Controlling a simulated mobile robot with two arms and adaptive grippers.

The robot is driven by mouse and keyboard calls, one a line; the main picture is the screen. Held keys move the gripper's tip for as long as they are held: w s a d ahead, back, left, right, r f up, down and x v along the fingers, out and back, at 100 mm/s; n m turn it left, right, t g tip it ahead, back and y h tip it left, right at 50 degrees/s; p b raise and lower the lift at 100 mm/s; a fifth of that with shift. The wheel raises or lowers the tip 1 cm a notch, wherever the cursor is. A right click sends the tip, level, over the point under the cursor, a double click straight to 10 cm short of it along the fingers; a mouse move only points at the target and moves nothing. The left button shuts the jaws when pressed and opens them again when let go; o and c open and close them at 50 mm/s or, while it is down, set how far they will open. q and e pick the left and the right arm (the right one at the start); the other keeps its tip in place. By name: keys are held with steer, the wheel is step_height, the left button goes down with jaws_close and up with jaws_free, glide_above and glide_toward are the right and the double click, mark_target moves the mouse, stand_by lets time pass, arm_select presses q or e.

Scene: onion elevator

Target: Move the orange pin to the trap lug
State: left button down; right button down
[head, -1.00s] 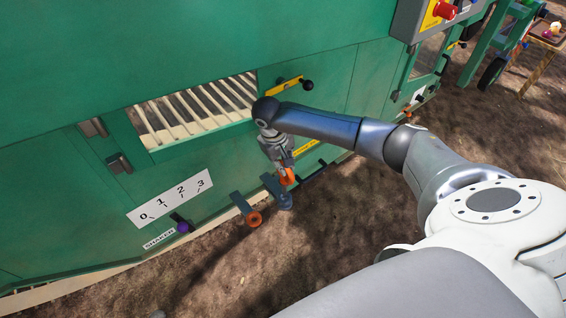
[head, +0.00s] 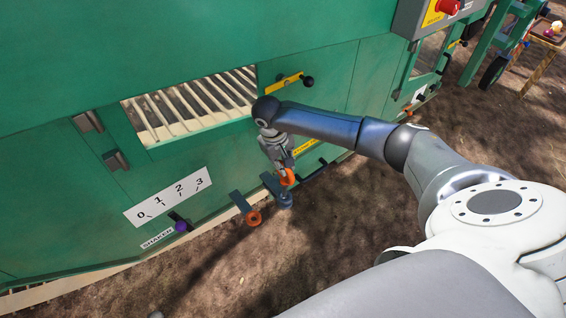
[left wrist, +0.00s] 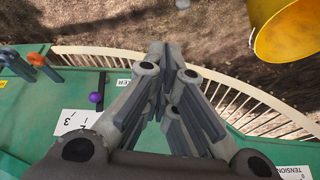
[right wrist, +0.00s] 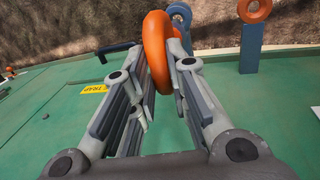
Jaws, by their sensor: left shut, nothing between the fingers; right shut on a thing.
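My right gripper (head: 284,166) is shut on the orange pin (head: 287,177), whose ring stands up between the fingertips in the right wrist view (right wrist: 155,45). The pin is beside a blue-grey lug (head: 277,190) with a round eye, which is empty in the right wrist view (right wrist: 180,14). I cannot tell whether pin and lug touch. A yellow TRAP label (right wrist: 94,89) is on the green wall near this lug. A second lug (head: 239,201), to the left, carries another orange ring (head: 254,218). My left gripper (left wrist: 160,50) is shut and empty, outside the head view.
The green machine wall (head: 330,90) stands close ahead. A black handle (head: 313,171) sticks out right of the lugs, and a purple SHAKER knob (head: 181,226) to their left. A yellow bucket (left wrist: 290,25) shows near my left gripper.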

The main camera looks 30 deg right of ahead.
steer(key=shift+f+b, duration=0.3)
steer(key=shift+b, duration=0.25)
steer(key=shift+f+b, duration=0.3)
steer(key=shift+b, duration=0.2)
steer(key=shift+f+b, duration=0.2)
steer(key=shift+b, duration=0.1)
steer(key=shift+f+b, duration=0.2)
steer(key=shift+b, duration=0.15)
steer(key=shift+f+b, duration=0.2)
steer(key=shift+b, duration=0.2)
steer(key=shift+f+b, duration=0.25)
steer(key=shift+b, duration=0.15)
steer(key=shift+f, duration=1.2)
arm_select(q)
steer(key=w+d+r+t+h, duration=0.1)
steer(key=w+d+r+t, duration=0.2)
steer(key=w+r+t, duration=0.3)
steer(key=w+d+r+t+h, duration=0.2)
steer(key=w+d+r+t, duration=0.1)
steer(key=w+r+t, duration=0.3)
steer(key=shift+w+r+m, duration=0.3)
steer(key=shift+w+r, duration=0.55)
steer(key=shift+w, duration=0.55)
arm_select(e)
steer(key=shift+f, duration=0.95)
